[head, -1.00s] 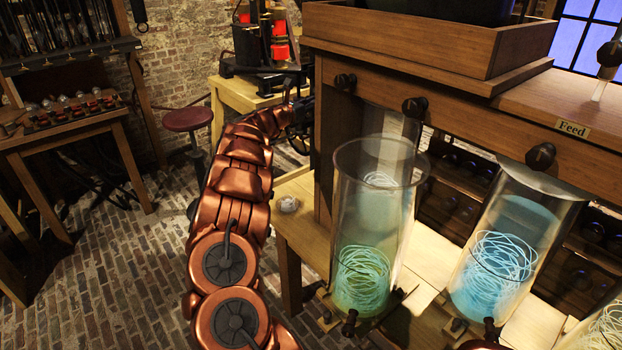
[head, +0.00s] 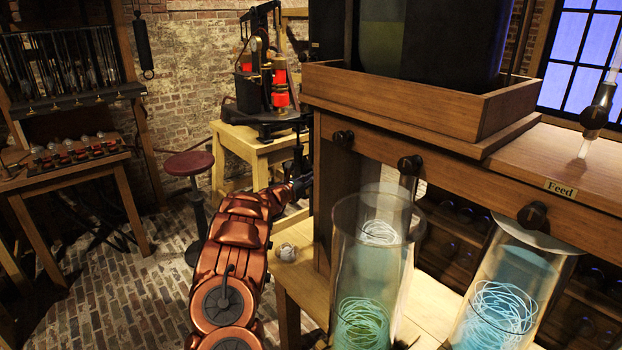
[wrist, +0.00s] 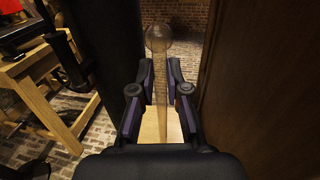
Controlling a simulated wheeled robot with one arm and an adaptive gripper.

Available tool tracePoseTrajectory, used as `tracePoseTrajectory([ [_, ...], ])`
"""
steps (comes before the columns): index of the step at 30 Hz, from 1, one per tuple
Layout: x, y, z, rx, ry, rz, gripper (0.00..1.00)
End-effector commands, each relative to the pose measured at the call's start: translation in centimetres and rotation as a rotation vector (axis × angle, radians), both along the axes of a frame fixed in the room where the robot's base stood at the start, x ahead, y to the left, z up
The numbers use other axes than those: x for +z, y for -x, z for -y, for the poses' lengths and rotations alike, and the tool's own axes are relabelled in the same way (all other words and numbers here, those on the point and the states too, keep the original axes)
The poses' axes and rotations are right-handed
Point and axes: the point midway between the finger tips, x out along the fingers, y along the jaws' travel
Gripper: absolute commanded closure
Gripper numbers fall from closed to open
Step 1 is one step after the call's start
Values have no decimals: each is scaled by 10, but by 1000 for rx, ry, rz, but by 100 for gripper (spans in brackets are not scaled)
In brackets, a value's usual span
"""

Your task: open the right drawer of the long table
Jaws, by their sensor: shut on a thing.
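My gripper (head: 299,150) reaches forward beside the left end of the wooden bench, mostly small and dark in the head view. In the wrist view my gripper (wrist: 160,72) has its two fingers closed around a narrow, see-through brownish piece (wrist: 158,40) with a round top. I cannot tell for sure what this piece is. No drawer front can be made out in either view, and I cannot tell which table is the long table.
The bench (head: 420,165) with large glass jars (head: 372,270) stands close on the right. A red stool (head: 188,163) and a side table (head: 70,175) stand left. A pale table (head: 235,145) bears a red and black apparatus. Brick floor (head: 120,280) is open at left.

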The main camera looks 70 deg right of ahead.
Motion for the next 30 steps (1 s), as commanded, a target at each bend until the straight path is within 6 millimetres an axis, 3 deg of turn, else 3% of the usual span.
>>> tracePoseTrajectory([
  [12, -3, -1, 0, 1, 0, 0, 100],
  [13, -3, 0, 0, 0, 0, 0, 83],
  [19, -2, 0, 0, 0, 0, 0, 63],
  [30, -1, 0, 0, 0, 0, -1, 60],
])
